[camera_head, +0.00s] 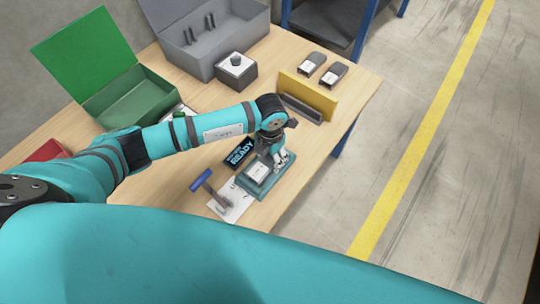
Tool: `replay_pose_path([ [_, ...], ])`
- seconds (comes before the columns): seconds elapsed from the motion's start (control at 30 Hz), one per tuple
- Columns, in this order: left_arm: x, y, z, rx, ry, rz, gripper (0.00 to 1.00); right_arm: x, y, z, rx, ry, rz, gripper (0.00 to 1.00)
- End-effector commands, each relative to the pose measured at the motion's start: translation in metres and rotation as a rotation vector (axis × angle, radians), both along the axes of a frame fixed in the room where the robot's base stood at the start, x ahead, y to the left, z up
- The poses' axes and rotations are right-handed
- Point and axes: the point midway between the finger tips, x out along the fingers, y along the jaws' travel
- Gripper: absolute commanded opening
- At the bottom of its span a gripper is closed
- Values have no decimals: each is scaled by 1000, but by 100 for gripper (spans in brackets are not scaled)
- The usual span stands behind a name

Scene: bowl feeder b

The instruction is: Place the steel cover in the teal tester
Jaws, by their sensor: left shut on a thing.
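The teal tester (252,190) stands near the front right part of the wooden table, below a small dark screen (240,153) that reads READY. A pale, flat-topped part (258,173) sits in the tester. My left gripper (280,161) points down over the far right part of the tester, close to it. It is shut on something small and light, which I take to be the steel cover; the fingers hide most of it. I cannot tell whether it touches the tester. My right gripper is out of view.
A white sheet (235,208) with a blue-handled tool (203,180) lies left of the tester. A yellow stand (306,93), a dark box with a knob (236,70), a green case (130,95) and a grey case (220,45) stand farther back. The table's right edge is close.

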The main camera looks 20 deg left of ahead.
Motion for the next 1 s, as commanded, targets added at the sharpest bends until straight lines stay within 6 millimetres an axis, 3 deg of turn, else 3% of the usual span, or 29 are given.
replay_pose_path([
  [0.1, 0, 0, -3, 0, -1, 0, 6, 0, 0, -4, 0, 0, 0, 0],
  [0.13, 0, 0, -4, 0, 0, 0, 53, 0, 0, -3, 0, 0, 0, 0],
  [0.3, 0, 0, -3, 0, 0, 0, 75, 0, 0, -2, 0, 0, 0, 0],
  [0.67, 0, 0, 4, 1, -1, 0, 75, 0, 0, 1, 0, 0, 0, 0],
  [0.77, 1, 0, 17, -1, -3, -1, 75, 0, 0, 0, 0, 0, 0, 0],
  [1.0, 1, 0, 69, 0, -4, -1, 75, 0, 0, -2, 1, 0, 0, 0],
])
